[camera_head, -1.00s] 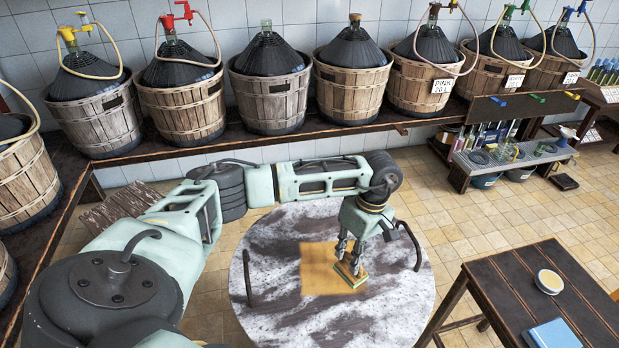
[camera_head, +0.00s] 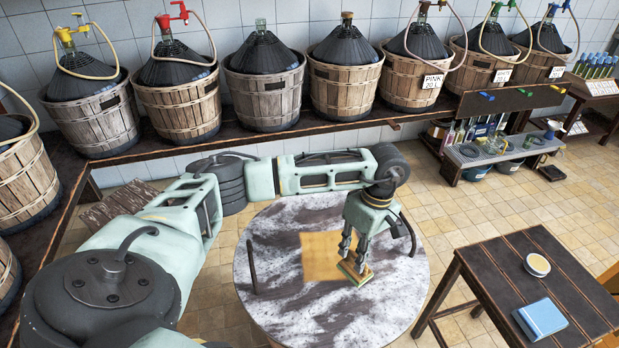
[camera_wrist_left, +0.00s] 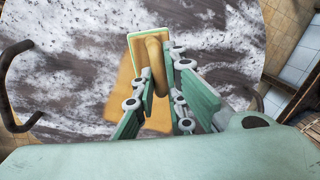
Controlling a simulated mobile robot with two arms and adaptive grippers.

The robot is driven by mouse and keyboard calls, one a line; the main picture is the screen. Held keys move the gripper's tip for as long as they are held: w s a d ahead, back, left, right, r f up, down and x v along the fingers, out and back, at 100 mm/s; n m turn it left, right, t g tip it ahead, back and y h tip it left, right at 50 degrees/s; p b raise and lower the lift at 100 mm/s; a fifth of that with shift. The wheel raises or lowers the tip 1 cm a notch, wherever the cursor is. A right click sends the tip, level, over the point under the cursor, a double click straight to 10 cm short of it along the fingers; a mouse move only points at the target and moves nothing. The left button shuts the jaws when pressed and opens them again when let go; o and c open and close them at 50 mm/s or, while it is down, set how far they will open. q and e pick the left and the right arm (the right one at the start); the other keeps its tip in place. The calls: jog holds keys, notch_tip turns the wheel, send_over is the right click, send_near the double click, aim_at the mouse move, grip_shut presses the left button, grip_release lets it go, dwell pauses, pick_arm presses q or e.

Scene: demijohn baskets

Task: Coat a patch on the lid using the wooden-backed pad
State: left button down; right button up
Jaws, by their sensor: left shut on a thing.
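The lid (camera_head: 290,315) is a large round disc, marbled white and dark grey, with a dark handle (camera_head: 252,265) at its left and another at its right. A tan square patch (camera_head: 320,256) lies near its middle; it also shows in the wrist view (camera_wrist_left: 118,101). My left gripper (camera_head: 349,254) points down over the lid, shut on the wooden-backed pad (camera_head: 353,272) by its wooden grip (camera_wrist_left: 155,65). The pad is at the patch's right edge, partly overlapping it in the head view. Whether it touches the lid I cannot tell. My right gripper is out of view.
A dark slatted table (camera_head: 499,270) at the right holds a round tub (camera_head: 537,265) with pale contents and a blue book-like block (camera_head: 541,318). Basketed demijohns (camera_head: 265,90) line the back bench (camera_head: 240,140). Tiled floor (camera_head: 440,200) lies open between lid and bench.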

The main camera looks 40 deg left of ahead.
pick_arm(q)
jog(key=v, duration=0.1)
jog(key=p+v, duration=0.1)
jog(key=shift+s+r, duration=0.25)
jog(key=shift+r, duration=0.2)
jog(key=shift+p+v, duration=0.5)
jog(key=shift+v, duration=0.3)
jog(key=shift+s, duration=0.15)
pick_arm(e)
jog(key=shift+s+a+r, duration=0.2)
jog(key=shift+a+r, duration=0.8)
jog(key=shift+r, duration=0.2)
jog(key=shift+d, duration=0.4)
